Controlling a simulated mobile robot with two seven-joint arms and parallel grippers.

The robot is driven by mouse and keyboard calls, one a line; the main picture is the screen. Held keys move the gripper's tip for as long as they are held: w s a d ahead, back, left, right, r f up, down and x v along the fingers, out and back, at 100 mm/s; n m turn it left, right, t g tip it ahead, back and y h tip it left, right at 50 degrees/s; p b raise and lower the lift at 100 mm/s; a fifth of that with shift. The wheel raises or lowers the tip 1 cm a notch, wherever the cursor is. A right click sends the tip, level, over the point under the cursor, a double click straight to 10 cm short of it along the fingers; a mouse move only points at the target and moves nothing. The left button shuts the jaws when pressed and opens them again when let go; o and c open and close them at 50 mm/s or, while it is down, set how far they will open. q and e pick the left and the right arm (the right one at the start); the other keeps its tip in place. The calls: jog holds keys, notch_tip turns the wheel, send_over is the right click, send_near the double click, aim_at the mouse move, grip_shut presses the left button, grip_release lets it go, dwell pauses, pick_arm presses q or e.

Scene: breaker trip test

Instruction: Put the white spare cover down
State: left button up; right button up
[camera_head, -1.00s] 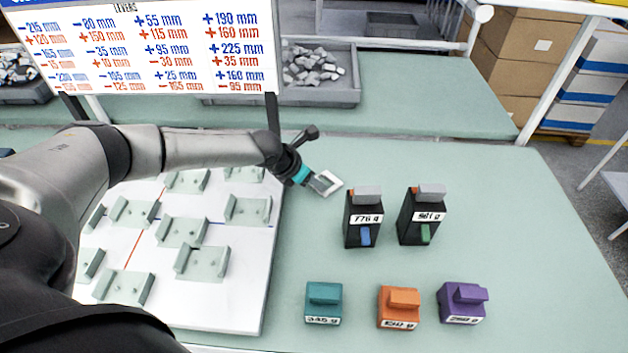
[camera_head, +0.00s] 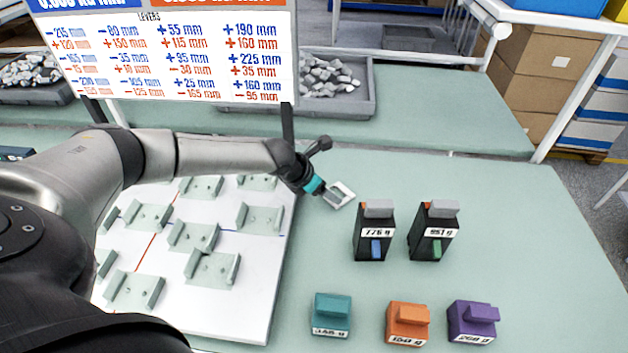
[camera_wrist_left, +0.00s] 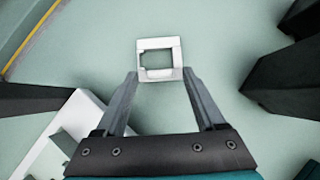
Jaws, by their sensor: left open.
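The white spare cover (camera_head: 341,194) is a small square frame with an opening. It appears to lie flat on the green table, left of and behind the two black breakers. My left gripper (camera_head: 329,193) is just to its left, pointing down at it. In the left wrist view the cover (camera_wrist_left: 160,50) is just beyond and between the fingertips of the open gripper (camera_wrist_left: 161,76), with no clear finger contact. Whether its near edge is still between the tips is hard to tell. My right gripper is not in view.
Two black breakers (camera_head: 374,240) (camera_head: 432,240) stand to the right. Teal (camera_head: 331,316), orange (camera_head: 407,325) and purple (camera_head: 473,321) weights sit in front. A white board (camera_head: 215,318) with grey-green holders is at left. The far right tabletop is clear.

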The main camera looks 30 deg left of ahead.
pick_arm(q)
jog(key=p+v, duration=0.2)
jog(key=v, duration=0.9)
jog(key=shift+s+r, duration=0.15)
jog(key=shift+r, duration=0.05)
jog(key=shift+a, duration=0.1)
dwell(0.8)
